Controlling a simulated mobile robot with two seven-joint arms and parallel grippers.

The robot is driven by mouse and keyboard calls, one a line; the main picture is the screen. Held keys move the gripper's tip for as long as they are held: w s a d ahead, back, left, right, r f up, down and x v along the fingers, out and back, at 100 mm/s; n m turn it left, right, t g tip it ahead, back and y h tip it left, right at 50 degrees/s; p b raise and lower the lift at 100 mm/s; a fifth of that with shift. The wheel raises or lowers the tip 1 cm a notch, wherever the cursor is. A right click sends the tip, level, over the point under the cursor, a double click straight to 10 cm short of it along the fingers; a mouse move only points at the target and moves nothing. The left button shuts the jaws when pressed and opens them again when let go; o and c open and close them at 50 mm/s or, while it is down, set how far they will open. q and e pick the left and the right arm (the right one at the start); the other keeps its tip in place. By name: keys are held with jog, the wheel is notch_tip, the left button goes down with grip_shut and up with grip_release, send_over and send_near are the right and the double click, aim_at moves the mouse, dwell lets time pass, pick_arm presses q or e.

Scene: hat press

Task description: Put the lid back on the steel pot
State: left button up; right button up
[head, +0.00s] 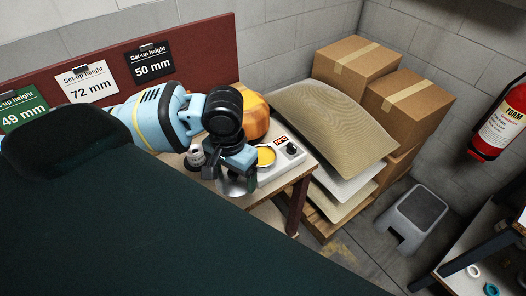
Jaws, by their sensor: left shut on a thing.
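A round vessel with a thin grey rim and yellow contents (266,156), which looks like the open steel pot, sits at the left of a white unit on the wooden bench. My left gripper (240,170) is just left of it, pointing down and shut. A shiny steel piece, apparently the lid (232,187), shows beneath the fingers. The fingers hide much of it, and I cannot tell whether it touches the bench. The lid and the pot are apart. My right gripper is not in view.
The white unit (291,150) has a red display and a dark knob. A small grey stacked part (196,157) stands left of the gripper, and an orange wooden block (255,117) behind it. Sacks (335,125) and boxes (355,66) are right of the bench; a grey stool (415,215) stands beyond.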

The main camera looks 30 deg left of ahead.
pick_arm(q)
jog(key=b, duration=0.2)
send_over(262, 157)
jog(key=s, duration=0.1)
jog(key=shift+s+f, duration=0.15)
jog(key=shift+f, duration=0.6)
jog(key=shift+w, duration=0.75)
notch_tip(262, 157, down, 3)
jog(key=shift+f, duration=0.2)
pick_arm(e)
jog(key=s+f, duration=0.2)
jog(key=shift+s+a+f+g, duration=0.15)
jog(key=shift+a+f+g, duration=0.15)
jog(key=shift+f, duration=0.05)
pick_arm(q)
jog(key=shift+f, duration=0.4)
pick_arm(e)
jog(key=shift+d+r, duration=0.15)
pick_arm(q)
jog(key=o, duration=0.9)
jog(key=shift+f, duration=0.1)
